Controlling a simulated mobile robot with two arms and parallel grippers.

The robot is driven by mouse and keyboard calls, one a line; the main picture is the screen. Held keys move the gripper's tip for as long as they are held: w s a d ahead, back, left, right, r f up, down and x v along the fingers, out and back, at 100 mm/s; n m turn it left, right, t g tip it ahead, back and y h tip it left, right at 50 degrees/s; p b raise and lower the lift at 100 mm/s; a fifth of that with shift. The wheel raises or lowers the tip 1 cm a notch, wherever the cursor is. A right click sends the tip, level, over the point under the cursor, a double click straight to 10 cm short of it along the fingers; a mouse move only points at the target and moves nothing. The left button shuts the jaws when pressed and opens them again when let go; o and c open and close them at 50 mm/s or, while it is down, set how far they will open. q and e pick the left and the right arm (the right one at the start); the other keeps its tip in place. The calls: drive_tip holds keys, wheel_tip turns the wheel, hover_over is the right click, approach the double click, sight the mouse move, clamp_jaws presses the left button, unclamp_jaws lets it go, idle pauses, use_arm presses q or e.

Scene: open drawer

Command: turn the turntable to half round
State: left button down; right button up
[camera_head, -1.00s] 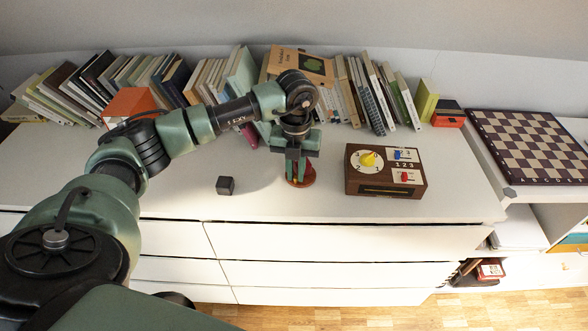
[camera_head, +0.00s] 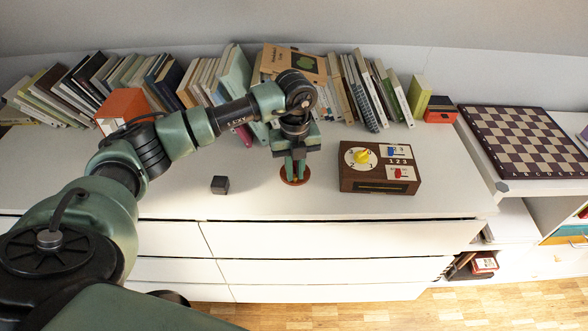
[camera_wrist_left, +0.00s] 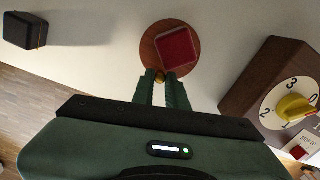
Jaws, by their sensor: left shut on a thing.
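The turntable is a small round reddish-brown disc (camera_head: 303,181) lying flat on the white dresser top. In the left wrist view the disc (camera_wrist_left: 150,46) carries a red square block (camera_wrist_left: 177,47). A small brass-coloured knob (camera_wrist_left: 160,77) is at the disc's near edge. My left gripper (camera_head: 295,178) points down over the disc, its green fingers shut on the knob; they also show in the left wrist view (camera_wrist_left: 161,80). In the head view the fingers hide part of the disc, and the block cannot be made out. My right gripper is not in view.
A brown box with a yellow dial (camera_head: 380,168) stands close right of the turntable. A small black cube (camera_head: 220,185) sits to the left. A row of books (camera_head: 150,75) lines the back. A checkerboard (camera_head: 525,140) lies at right. The dresser top in front is clear.

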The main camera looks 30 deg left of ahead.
sight(295, 176)
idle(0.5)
use_arm(q)
drive_tip(key=c, duration=1.4)
unclamp_jaws()
drive_tip(key=shift+r+b, duration=0.35)
drive_tip(key=shift+r, duration=3.6)
drive_tip(key=shift+d, duration=0.1)
